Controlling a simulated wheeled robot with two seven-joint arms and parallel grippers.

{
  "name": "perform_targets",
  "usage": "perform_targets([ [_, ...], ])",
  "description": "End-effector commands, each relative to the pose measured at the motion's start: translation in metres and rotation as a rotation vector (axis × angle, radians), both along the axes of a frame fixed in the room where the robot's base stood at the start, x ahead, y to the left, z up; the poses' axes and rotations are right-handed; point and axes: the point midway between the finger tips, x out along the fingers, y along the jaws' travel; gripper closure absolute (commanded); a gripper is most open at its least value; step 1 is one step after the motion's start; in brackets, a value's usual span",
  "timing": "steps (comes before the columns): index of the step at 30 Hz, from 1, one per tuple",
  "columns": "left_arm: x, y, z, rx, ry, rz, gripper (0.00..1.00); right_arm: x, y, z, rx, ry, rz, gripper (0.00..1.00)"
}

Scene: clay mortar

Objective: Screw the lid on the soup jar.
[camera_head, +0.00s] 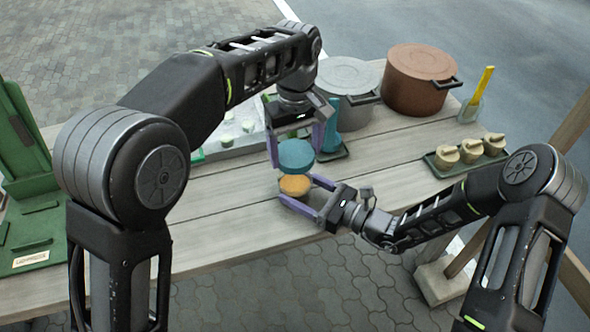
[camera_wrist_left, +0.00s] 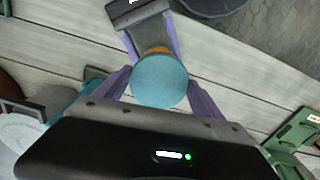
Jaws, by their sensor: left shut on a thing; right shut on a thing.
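The teal lid (camera_head: 296,155) is a round disc held between the purple fingers of my left gripper (camera_head: 295,150). The left gripper points down and is shut on it. The soup jar (camera_head: 295,185), with an orange top, is directly below the lid, between the fingers of my right gripper (camera_head: 300,192), which is shut on it from the right. In the left wrist view the lid (camera_wrist_left: 159,81) covers most of the jar, and only an orange edge (camera_wrist_left: 157,50) shows. Whether lid and jar touch is hard to tell.
A grey pot (camera_head: 348,76) and a brown pot (camera_head: 420,78) stand at the back of the wooden table (camera_head: 225,205). A green tray with several beige cups (camera_head: 471,151) is at the right. A green stand (camera_head: 25,170) is at the left. The front table middle is clear.

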Motion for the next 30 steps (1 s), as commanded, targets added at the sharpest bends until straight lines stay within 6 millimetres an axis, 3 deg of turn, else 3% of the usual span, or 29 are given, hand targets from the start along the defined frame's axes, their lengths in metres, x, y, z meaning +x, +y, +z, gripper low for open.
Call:
perform_targets([
  [6,-0.001,0.001,-0.031,0.002,0.002,0.001,0.59,0.0,0.0,0.0,0.0,0.0,0.0,1.0],
  [9,-0.001,0.0,-0.037,0.001,0.0,0.0,0.59,0.0,0.0,0.0,0.0,0.0,0.0,1.0],
  [30,-0.001,0.0,-0.037,0.0,0.0,0.0,0.59,0.0,0.0,0.0,0.0,0.0,0.0,1.0],
])
